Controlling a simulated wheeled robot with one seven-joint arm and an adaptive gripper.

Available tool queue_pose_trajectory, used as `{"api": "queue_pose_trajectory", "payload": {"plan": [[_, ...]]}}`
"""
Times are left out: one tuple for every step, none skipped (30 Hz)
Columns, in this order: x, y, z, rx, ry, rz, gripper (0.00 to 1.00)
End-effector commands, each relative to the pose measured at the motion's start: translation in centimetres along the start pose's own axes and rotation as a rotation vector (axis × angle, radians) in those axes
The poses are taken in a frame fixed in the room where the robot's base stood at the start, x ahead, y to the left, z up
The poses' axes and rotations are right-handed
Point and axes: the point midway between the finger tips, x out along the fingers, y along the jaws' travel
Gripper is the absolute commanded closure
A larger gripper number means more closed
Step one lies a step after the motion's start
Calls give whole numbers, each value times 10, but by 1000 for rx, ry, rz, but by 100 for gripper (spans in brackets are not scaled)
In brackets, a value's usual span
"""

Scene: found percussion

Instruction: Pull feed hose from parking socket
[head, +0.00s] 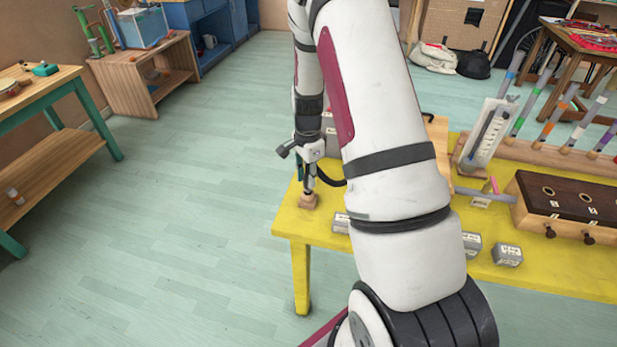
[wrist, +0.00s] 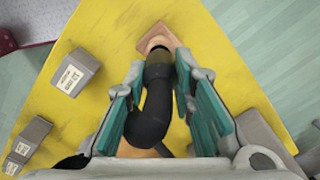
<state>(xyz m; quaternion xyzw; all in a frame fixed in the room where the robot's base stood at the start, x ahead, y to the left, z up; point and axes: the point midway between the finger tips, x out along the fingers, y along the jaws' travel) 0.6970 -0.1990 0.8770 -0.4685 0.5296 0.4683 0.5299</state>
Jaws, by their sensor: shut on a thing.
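The feed hose (wrist: 150,115) is black and thick, with a bent end, in the middle of the wrist view. My gripper (wrist: 158,85) is shut on it, with a teal pad on each side. The hose's far end meets the parking socket (wrist: 160,40), a small wooden block with a pale ring near the table's corner. I cannot tell how deep the end sits in it. In the head view my gripper (head: 309,172) is just above the socket (head: 308,201), pointing down, and part of the dark hose (head: 330,180) curves off to the right.
The yellow table (head: 330,235) carries grey labelled blocks (head: 507,255), a dark-topped wooden box (head: 567,205) and a rack of coloured tubes (head: 535,155). A grey block (wrist: 75,72) lies left of the socket in the wrist view. Open floor (head: 190,220) lies left of the table.

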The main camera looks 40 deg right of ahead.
Motion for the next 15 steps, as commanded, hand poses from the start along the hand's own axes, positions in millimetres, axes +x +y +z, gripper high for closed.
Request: {"api": "queue_pose_trajectory", "payload": {"plan": [[-2,0,0,0,0,-1,100],[-2,0,0,0,0,-1,100],[-3,0,0,0,0,0,100],[-3,0,0,0,0,0,100],[-3,0,0,0,0,0,100],[-3,0,0,0,0,0,100],[-2,0,0,0,0,0,100],[-2,0,0,0,0,0,100],[-2,0,0,0,0,0,100],[-2,0,0,0,0,0,100],[-2,0,0,0,0,0,100],[-3,0,0,0,0,0,100],[-3,0,0,0,0,0,100],[-4,0,0,0,0,0,100],[-6,0,0,0,0,0,100]]}}
